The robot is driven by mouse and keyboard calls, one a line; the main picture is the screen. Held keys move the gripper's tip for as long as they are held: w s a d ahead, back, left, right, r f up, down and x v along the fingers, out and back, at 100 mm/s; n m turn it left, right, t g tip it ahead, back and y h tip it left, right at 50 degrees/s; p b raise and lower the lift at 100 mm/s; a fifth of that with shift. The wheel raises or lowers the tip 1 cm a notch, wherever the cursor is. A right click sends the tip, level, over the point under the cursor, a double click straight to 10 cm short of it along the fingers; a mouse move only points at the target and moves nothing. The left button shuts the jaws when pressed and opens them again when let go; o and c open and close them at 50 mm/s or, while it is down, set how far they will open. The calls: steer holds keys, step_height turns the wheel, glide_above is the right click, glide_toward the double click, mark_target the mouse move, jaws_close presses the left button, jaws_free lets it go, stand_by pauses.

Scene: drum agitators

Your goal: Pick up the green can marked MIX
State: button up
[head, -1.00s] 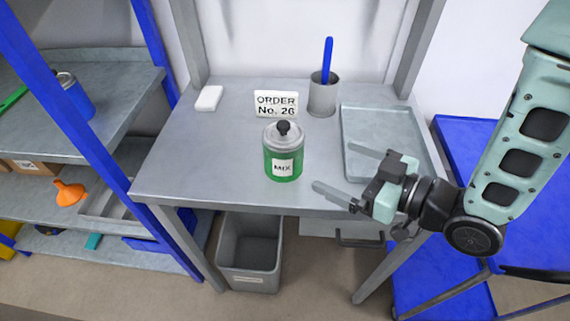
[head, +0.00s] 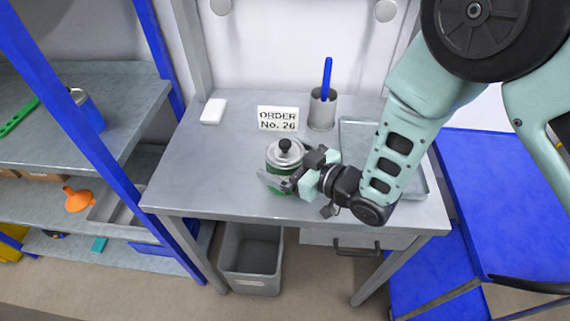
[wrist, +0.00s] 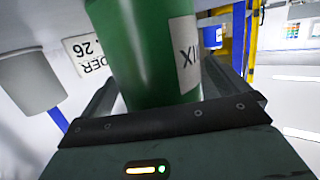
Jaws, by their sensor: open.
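The green can marked MIX (head: 276,186) stands upright on the grey table, with a grey lid and a black knob on top. My gripper (head: 275,178) is at the can from the right and hides part of its front and label. In the wrist view the can (wrist: 150,50) fills the space between the two open fingers (wrist: 160,95), one on each side of it. Part of the MIX label (wrist: 185,55) shows there. I cannot tell whether the fingers touch the can.
The ORDER No. 26 sign (head: 278,118) and a grey cup (head: 322,112) with a blue-handled tool stand behind the can. A grey tray (head: 360,128) lies on the right, partly behind my arm. A white block (head: 213,111) lies at back left. The table's left part is clear.

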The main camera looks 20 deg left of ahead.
steer(key=shift+w+a+f, duration=0.1)
steer(key=shift+a, duration=0.05)
steer(key=c, duration=1.3)
steer(key=shift+c, duration=0.2)
steer(key=shift+r, duration=0.2)
